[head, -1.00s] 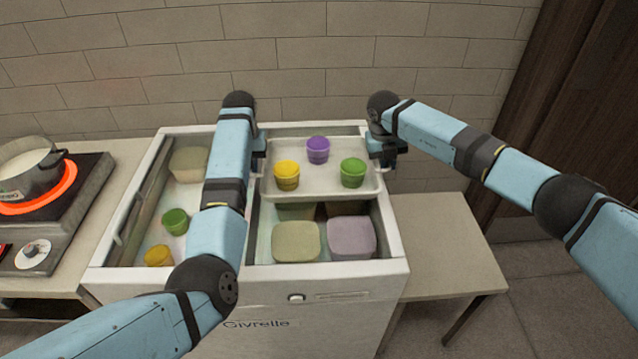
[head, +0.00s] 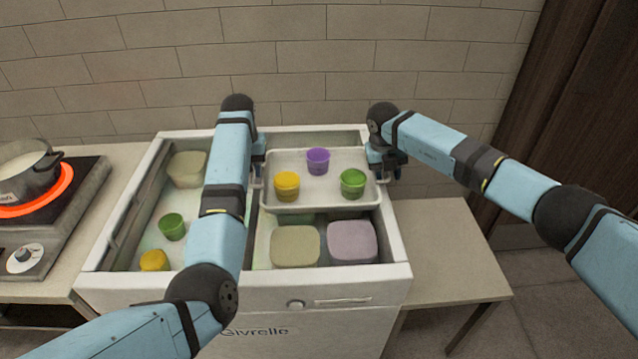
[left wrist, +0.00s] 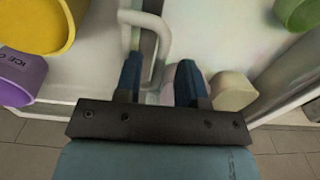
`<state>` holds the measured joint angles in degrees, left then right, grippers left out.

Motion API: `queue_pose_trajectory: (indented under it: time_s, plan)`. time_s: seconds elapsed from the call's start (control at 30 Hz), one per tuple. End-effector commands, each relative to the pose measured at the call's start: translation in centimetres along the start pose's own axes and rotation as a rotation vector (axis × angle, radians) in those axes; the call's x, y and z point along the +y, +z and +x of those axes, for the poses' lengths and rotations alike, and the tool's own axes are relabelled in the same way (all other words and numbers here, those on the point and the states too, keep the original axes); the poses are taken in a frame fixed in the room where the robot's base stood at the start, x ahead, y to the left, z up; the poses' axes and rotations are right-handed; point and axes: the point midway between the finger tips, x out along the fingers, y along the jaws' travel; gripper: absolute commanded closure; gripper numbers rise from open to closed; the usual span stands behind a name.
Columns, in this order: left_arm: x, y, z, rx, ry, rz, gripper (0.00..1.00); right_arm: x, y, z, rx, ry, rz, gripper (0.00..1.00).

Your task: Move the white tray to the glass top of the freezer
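The white tray (head: 330,208) lies level over the right back part of the freezer (head: 390,268). It carries a yellow cup (head: 287,187), a purple cup (head: 318,161) and a green cup (head: 352,184). My left gripper (head: 258,170) is at the tray's left end. In the left wrist view its fingers (left wrist: 159,88) stand apart on both sides of the tray's handle (left wrist: 160,45), with gaps visible. My right gripper (head: 386,170) is at the tray's right end, its fingers apart. Whether the tray rests on the glass top is hard to tell.
Two lidded tubs (head: 295,246) (head: 351,241) show in front of the tray. The left bay holds a tub (head: 188,168), a green cup (head: 172,227) and a yellow cup (head: 154,261). A pot (head: 27,170) stands on a glowing burner at left. The right side table (head: 450,240) is bare.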

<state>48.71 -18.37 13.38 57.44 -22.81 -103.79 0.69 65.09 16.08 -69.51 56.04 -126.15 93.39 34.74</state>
Motion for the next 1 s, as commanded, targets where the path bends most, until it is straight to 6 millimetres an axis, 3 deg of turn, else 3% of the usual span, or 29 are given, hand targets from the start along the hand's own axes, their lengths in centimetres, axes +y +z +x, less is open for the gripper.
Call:
queue_pose_trajectory:
  time_s: [0.2,0.43,0.67,1.0]
  plan:
    - [0.0,-0.1,-4.9,0.004,0.001,0.000,0.64,0.0,0.0,0.0,0.000,0.000,0.000,0.64]
    - [0.0,0.0,-8.8,0.003,0.000,0.000,0.64,0.0,0.0,0.0,0.000,0.000,0.000,0.64]
    - [0.0,0.0,-10.0,0.001,0.000,0.000,0.64,0.0,0.0,-0.7,-0.001,0.000,-0.001,0.64]
    - [0.0,0.0,-10.0,0.001,0.000,0.000,0.64,0.0,0.1,-7.2,-0.004,0.000,-0.001,0.64]
